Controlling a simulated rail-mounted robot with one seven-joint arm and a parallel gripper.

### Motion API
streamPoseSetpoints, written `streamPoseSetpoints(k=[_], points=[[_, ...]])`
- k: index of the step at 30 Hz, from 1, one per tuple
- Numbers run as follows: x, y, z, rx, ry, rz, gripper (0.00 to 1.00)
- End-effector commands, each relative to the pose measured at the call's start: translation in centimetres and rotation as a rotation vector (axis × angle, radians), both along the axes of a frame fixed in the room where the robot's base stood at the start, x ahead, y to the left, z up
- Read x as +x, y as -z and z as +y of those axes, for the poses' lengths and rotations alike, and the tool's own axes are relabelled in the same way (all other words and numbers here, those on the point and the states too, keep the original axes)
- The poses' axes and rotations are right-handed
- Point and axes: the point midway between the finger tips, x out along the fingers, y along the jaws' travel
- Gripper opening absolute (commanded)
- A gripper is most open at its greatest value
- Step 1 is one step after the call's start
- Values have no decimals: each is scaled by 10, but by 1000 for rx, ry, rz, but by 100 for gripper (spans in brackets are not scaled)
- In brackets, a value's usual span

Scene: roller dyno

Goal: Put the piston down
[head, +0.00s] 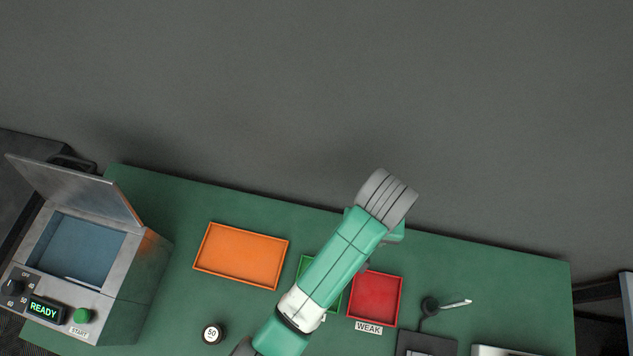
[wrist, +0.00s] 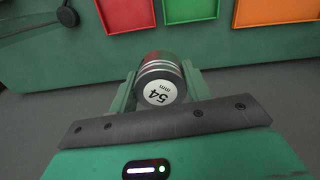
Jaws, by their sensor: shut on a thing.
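The piston (wrist: 162,80) is a short metal cylinder with ring grooves and a white face marked "54 mm". In the wrist view it sits between the two green fingers of my gripper (wrist: 160,71), which is shut on it. Behind it in that view are the table's edge and grey floor, with the trays farther up. Its height above the table is hard to tell. In the head view my arm reaches over the table toward its far edge, and I cannot make out the piston there.
An orange tray (head: 240,255), a partly hidden green tray (head: 304,265) and a red tray (head: 375,299) labelled "WEAK" lie on the green table (head: 160,190). A round part marked "50" (head: 212,333) stands nearby. The machine (head: 135,290) at left has its lid open and reads "READY".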

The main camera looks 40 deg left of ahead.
Motion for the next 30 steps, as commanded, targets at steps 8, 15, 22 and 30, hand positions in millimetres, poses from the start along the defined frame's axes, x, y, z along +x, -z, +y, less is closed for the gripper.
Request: streamPoseSetpoints(k=[8,15,22,30], points=[[-93,65,91,-5,-336,7,24],[-216,118,143,0,-589,6,24],[-287,137,156,2,-691,0,24],[-290,140,163,1,-704,-3,24]])
